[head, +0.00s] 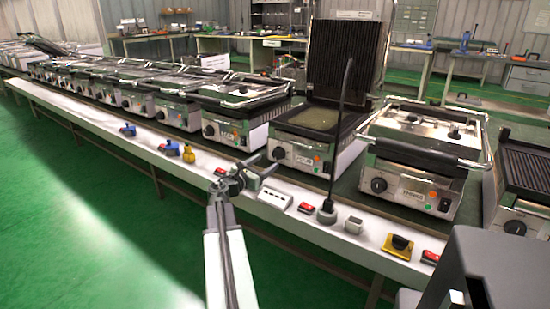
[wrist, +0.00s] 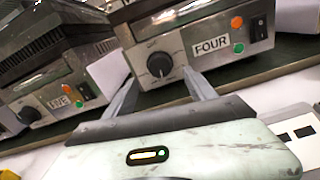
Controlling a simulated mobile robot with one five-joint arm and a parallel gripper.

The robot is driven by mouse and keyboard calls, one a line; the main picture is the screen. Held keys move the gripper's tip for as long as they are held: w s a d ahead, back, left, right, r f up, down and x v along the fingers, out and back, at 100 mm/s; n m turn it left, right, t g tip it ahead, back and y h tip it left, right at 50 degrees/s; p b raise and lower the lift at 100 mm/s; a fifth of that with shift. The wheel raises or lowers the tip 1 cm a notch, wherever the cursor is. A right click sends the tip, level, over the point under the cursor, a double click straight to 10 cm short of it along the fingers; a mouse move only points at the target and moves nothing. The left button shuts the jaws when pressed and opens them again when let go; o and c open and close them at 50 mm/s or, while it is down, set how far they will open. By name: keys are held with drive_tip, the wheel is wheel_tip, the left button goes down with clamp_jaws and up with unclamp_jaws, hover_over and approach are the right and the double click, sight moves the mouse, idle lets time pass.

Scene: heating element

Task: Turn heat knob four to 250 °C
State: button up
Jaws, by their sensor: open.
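Heat knob four (wrist: 159,64) is a round dark knob on the front of the grill labelled FOUR (wrist: 211,44). In the wrist view it shows between the two fingers, just beyond their tips. A small pale mark shows on the knob's face; its temperature scale is not legible. My gripper (wrist: 160,77) is open and empty, pointing at the knob, with a finger to either side. In the head view, my gripper (head: 268,164) is in front of the open-lidded grill (head: 307,135), just left of and below its knob (head: 279,153). I cannot tell whether the fingers touch the knob.
Grill five (wrist: 60,95) stands to the left and another closed grill (head: 420,160) to the right. Green floor lies open in front.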

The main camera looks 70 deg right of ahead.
sight(276, 155)
drive_tip(key=x, duration=0.7)
drive_tip(key=c, duration=1.4)
drive_tip(key=m, duration=0.4)
drive_tip(key=shift+m, duration=0.3)
drive_tip(key=o, duration=1.4)
